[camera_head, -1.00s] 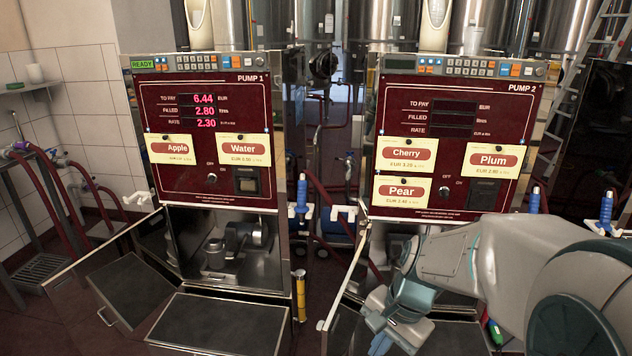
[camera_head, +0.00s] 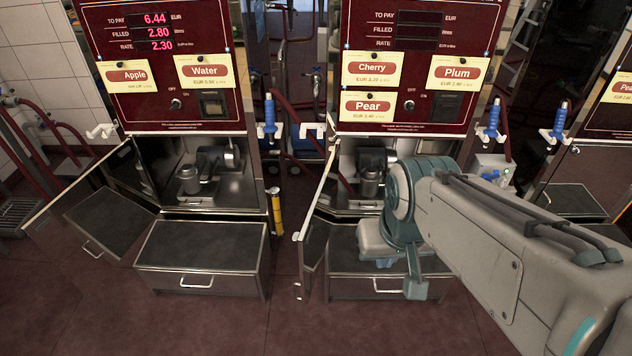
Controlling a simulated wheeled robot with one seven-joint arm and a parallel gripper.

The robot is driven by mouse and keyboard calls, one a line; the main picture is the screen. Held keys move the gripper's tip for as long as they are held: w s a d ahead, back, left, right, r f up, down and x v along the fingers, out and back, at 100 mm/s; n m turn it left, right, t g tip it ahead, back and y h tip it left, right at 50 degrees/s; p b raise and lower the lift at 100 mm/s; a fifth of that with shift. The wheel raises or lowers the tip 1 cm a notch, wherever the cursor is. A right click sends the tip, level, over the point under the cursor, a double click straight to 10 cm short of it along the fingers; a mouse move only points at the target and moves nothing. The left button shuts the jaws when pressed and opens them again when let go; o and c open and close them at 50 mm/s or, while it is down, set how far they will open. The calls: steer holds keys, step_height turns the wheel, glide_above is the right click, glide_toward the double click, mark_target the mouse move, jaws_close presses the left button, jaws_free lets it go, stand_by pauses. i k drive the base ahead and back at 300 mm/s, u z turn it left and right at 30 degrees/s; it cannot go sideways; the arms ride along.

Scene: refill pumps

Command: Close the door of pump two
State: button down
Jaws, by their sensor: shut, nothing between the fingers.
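Pump two (camera_head: 424,115) is the dark red pump right of the middle, with Cherry, Plum and Pear labels. Its lower cabinet is open, and a metal nozzle fitting (camera_head: 370,180) shows inside. The door of pump two (camera_head: 313,240) stands open on the cabinet's left side, swung out toward me and seen nearly edge-on. My gripper (camera_head: 383,262) is low in front of the open cabinet, right of the door and apart from it in the picture. It is shut and empty. Its fingertips are mostly hidden by my wrist, and my arm covers the cabinet's right side.
Pump one (camera_head: 170,100) stands at the left with its own door (camera_head: 85,215) open. Low drawer-like steps (camera_head: 200,245) with dark tops stand under the pumps. A yellow cylinder (camera_head: 276,211) stands between them. The floor in front is clear.

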mark_target(321, 215)
steer(key=k, duration=1.2)
steer(key=u, duration=0.5)
steer(key=i, duration=0.55)
steer(key=u, duration=0.6)
steer(key=i, duration=1)
steer(key=z, duration=0.85)
steer(key=i, duration=0.9)
steer(key=z, duration=1)
steer(key=k, duration=1.05)
steer(key=u, duration=0.55)
steer(key=i, duration=0.5)
steer(key=u, duration=0.4)
